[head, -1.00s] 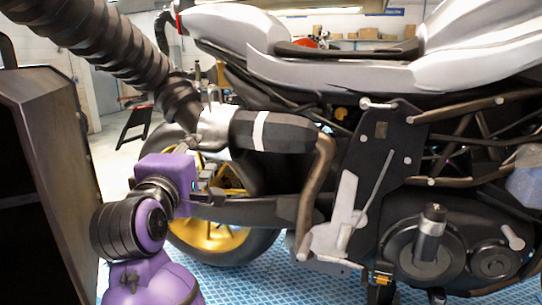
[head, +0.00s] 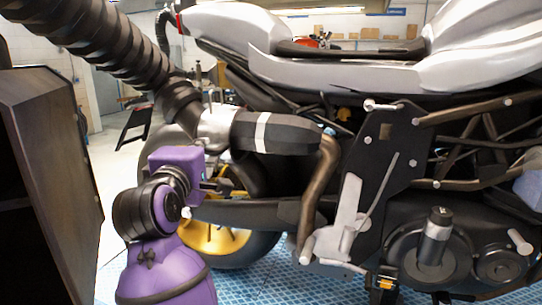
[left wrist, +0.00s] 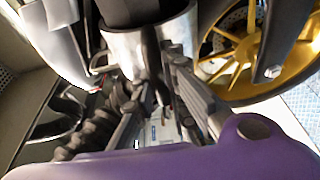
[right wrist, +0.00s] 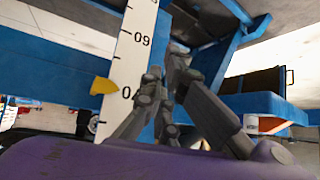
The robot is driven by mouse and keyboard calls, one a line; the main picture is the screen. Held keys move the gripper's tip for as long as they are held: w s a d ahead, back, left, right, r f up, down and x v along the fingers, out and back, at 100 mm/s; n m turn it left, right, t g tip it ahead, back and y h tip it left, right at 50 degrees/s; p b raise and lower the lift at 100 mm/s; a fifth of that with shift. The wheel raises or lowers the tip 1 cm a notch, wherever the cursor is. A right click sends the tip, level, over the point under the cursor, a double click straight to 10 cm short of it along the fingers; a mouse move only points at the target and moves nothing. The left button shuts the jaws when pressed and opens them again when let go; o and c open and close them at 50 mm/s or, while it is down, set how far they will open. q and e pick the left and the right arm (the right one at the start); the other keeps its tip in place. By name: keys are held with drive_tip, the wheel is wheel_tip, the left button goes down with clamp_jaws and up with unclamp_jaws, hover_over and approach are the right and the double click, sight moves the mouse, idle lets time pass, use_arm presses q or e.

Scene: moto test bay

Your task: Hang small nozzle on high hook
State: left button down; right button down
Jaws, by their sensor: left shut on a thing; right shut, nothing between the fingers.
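The small nozzle (head: 213,124) is a silver metal piece at the end of the black ribbed hose (head: 110,55). It sits at the rear end of the motorcycle's black muffler (head: 290,134); whether it is around the tip or just against it I cannot tell. My left gripper (head: 216,186), on the purple arm, is just below the nozzle. In the left wrist view, my left gripper's fingers (left wrist: 162,82) are shut on a part of the nozzle (left wrist: 172,32); the grip is partly hidden. My right gripper (right wrist: 178,62) is shut and empty. No high hook can be made out.
The motorcycle (head: 330,70) fills the middle and right. A dark cabinet (head: 55,170) stands close at left. In the right wrist view, a white scale (right wrist: 135,50) and blue frame (right wrist: 50,65) are close to the fingers. Blue tiled floor lies below.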

use_arm(q)
drive_tip(key=shift+r, duration=0.45)
drive_tip(key=shift+r, duration=0.25)
drive_tip(key=shift+a, duration=0.1)
idle(0.5)
drive_tip(key=shift+w+a, duration=0.3)
drive_tip(key=shift+a, duration=0.45)
drive_tip(key=shift+w+a, duration=0.3)
drive_tip(key=shift+a, duration=0.5)
drive_tip(key=shift+w+a, duration=0.3)
drive_tip(key=shift+a, duration=0.45)
drive_tip(key=shift+w+a, duration=0.3)
drive_tip(key=shift+a, duration=0.4)
drive_tip(key=shift+w+a+r, duration=0.1)
drive_tip(key=shift+w+a, duration=0.2)
drive_tip(key=shift+a, duration=0.5)
drive_tip(key=shift+w+a+f, duration=0.1)
drive_tip(key=shift+w+a, duration=0.15)
drive_tip(key=shift+a, duration=0.55)
drive_tip(key=shift+w+a+r, duration=0.1)
drive_tip(key=shift+w+a, duration=0.2)
drive_tip(key=shift+a, duration=0.5)
drive_tip(key=shift+w+a, duration=0.1)
drive_tip(key=shift+a, duration=0.25)
